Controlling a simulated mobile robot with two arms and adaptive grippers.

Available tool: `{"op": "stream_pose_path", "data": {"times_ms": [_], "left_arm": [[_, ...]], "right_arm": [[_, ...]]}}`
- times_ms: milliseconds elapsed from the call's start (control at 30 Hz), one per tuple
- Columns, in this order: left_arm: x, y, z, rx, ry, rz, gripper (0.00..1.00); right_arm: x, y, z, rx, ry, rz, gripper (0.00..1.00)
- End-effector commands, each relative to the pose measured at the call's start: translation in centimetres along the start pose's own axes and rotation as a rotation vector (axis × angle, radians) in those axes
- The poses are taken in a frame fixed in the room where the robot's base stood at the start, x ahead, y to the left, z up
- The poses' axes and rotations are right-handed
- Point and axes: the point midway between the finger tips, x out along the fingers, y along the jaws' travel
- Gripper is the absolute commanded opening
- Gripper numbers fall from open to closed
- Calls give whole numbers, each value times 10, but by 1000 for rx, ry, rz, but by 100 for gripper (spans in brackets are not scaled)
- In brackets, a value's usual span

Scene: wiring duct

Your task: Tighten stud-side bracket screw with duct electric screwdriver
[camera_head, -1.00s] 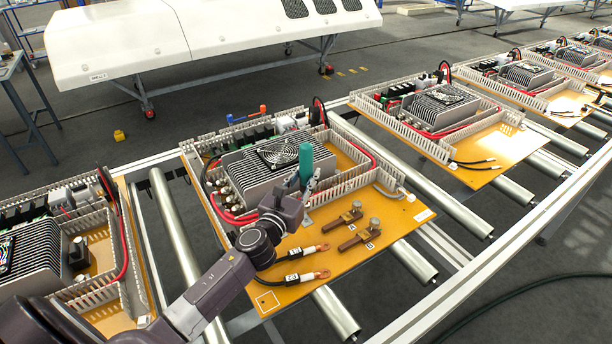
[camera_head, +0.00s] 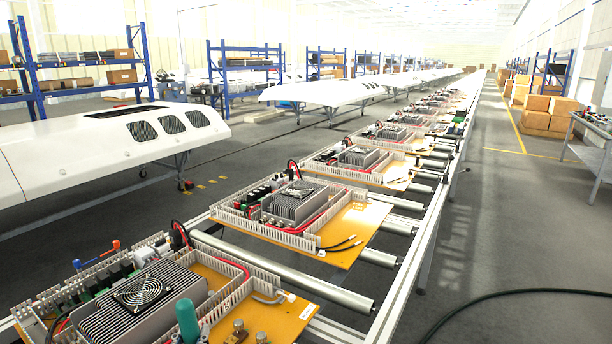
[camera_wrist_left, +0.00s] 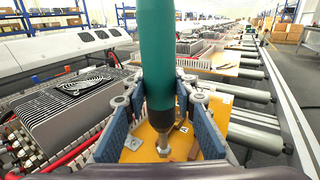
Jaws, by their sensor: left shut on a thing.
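The electric screwdriver (camera_head: 187,321) has a green body and stands near upright at the bottom edge of the head view. In the left wrist view the screwdriver (camera_wrist_left: 158,50) fills the centre, its dark lower end pointing down to a metal tip. My left gripper (camera_wrist_left: 161,98) is shut on it, with a blue-padded finger on each side. The yellow mounting board (camera_wrist_left: 141,150) lies below. I cannot tell the stud-side bracket screw apart, nor whether the tip touches anything. My right gripper is not in view.
A finned heat sink with a fan (camera_head: 142,296) stands left of the screwdriver. Slotted duct walls (camera_head: 226,304) run behind it. Copper studs (camera_head: 238,328) stand on the board to the right. More boards line the roller conveyor (camera_head: 318,286).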

Motion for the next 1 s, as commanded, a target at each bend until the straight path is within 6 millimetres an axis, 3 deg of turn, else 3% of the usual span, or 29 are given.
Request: {"op": "stream_pose_path", "data": {"times_ms": [200, 333, 500, 800, 1000], "left_arm": [[-63, -36, 28, -3, -1, -19, 0], [-91, -47, 45, -3, -2, -19, 0], [-113, -52, 59, -2, -1, -14, 0], [-117, -52, 64, 1, -3, -11, 0], [-89, -44, 51, 4, -5, -9, 0]], "right_arm": [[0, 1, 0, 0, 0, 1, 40], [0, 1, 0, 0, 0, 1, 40], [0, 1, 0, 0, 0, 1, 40], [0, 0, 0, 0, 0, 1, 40], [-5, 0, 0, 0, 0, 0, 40]]}}
